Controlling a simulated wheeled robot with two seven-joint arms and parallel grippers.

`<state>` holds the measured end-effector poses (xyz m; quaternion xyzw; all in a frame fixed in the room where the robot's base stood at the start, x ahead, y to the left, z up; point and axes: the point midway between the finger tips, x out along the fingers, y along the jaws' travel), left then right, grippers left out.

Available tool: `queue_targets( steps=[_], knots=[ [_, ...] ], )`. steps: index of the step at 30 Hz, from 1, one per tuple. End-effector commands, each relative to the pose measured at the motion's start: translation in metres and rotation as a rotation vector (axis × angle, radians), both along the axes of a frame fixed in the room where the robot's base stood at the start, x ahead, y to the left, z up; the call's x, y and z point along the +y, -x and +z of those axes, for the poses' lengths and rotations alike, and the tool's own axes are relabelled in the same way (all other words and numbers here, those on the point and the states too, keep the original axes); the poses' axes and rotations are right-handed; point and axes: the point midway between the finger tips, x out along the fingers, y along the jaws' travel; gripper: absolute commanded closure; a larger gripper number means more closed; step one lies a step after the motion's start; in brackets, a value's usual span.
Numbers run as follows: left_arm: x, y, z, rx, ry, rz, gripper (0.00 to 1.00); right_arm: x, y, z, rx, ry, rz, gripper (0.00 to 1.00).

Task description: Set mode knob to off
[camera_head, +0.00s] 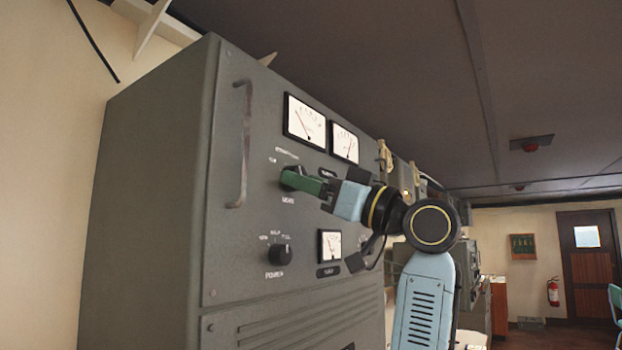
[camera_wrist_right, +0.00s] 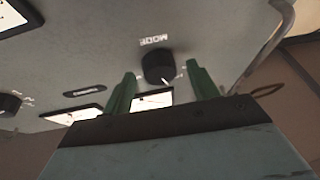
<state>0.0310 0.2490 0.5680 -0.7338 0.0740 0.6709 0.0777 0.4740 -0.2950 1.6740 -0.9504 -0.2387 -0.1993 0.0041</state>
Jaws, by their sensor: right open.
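The mode knob (camera_head: 289,178) is a dark round knob on the grey cabinet front, above the MODE label. The right gripper's green fingers partly cover it in the head view. In the right wrist view the black mode knob (camera_wrist_right: 158,68) shows a light pointer mark, and its label appears upside down. My right gripper (camera_head: 304,184) is at the knob. Its two green fingers (camera_wrist_right: 160,71) are spread apart, one on each side of the knob in the wrist view. I cannot tell whether they touch it. My left gripper is not in view.
The power knob (camera_head: 281,254) sits below, beside a small meter (camera_head: 330,246). Two larger meters (camera_head: 304,121) are above. A vertical metal handle (camera_head: 244,145) stands out left of the mode knob. Another dark knob (camera_wrist_right: 9,104) shows at the wrist view's left edge.

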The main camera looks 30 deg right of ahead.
Motion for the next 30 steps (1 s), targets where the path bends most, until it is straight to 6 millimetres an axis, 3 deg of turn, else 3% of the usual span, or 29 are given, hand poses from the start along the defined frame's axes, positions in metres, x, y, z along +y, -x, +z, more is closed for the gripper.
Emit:
queue_targets(
  steps=[6,16,30],
  knots=[
    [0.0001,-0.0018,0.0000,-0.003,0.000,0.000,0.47,0.0000,-0.0002,-0.0001,0.000,0.000,0.000,0.41],
    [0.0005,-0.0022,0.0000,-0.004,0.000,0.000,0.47,-0.0001,0.0000,-0.0002,0.000,0.000,0.000,0.84],
    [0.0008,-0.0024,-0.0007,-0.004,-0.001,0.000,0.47,-0.0030,-0.0010,-0.0001,-0.047,0.121,-0.004,0.85]
  ],
)
